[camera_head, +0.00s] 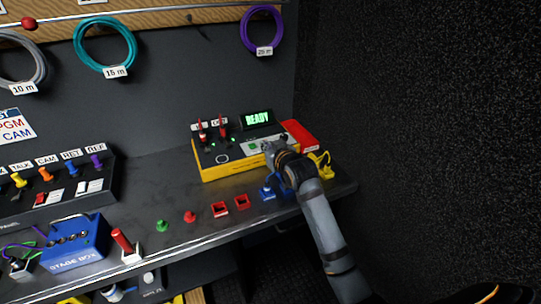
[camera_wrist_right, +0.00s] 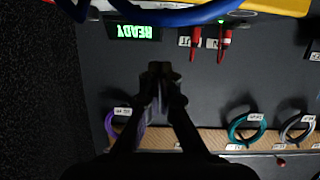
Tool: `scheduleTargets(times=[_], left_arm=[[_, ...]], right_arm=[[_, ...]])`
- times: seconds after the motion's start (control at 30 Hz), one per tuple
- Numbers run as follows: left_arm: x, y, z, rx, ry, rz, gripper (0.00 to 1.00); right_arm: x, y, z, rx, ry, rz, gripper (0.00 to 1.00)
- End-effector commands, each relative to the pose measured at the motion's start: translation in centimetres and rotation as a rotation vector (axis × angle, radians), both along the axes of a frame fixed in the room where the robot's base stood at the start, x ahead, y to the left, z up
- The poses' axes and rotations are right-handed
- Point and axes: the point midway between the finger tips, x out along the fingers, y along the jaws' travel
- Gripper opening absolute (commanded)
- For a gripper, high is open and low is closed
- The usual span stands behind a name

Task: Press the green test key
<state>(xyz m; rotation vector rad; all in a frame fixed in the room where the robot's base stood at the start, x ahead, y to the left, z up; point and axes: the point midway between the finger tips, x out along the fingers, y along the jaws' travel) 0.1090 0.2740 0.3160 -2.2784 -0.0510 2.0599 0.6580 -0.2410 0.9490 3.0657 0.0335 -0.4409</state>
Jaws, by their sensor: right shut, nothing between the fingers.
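A yellow and black tester (camera_head: 225,167) stands on the bench against the wall, its display (camera_head: 257,118) reading READY in green. Part of it shows upside down at the top of the right wrist view (camera_wrist_right: 275,6). My right gripper (camera_head: 269,150) is over the right part of the tester's top, close to a small pale-green patch (camera_head: 253,146). I cannot tell whether that patch is the test key or whether the gripper touches anything. In the right wrist view the fingers (camera_wrist_right: 160,74) are together and empty. My left gripper is out of view.
Two red plugs (camera_head: 222,126) stand up from the tester, and a red item (camera_head: 300,134) lies at its right. Blue connectors (camera_head: 268,189), small red frames (camera_head: 220,209) and a blue stage box (camera_head: 76,242) are along the bench. A dark wall (camera_head: 420,120) bounds the right.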

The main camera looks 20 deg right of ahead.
Motion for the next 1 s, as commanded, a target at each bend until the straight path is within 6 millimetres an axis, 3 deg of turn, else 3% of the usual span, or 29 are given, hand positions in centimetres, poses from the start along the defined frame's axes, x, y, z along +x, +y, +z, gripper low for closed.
scheduleTargets(times=[0.03,0.13,0.53,0.67,1.0], left_arm=[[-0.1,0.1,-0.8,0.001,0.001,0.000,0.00],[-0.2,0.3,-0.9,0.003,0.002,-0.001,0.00],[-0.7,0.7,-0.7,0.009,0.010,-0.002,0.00],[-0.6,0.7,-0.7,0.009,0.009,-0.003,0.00],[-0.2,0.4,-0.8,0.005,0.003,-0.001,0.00]], right_arm=[[-0.1,0.6,0.1,0.025,-0.021,0.004,0.00],[-0.2,1.1,0.8,0.047,-0.040,0.007,0.00],[0.4,1.1,0.7,0.046,-0.037,0.007,0.00],[2.3,1.2,0.3,0.046,-0.036,0.007,0.00],[9.5,1.5,-1.5,0.046,-0.036,0.007,0.00]])
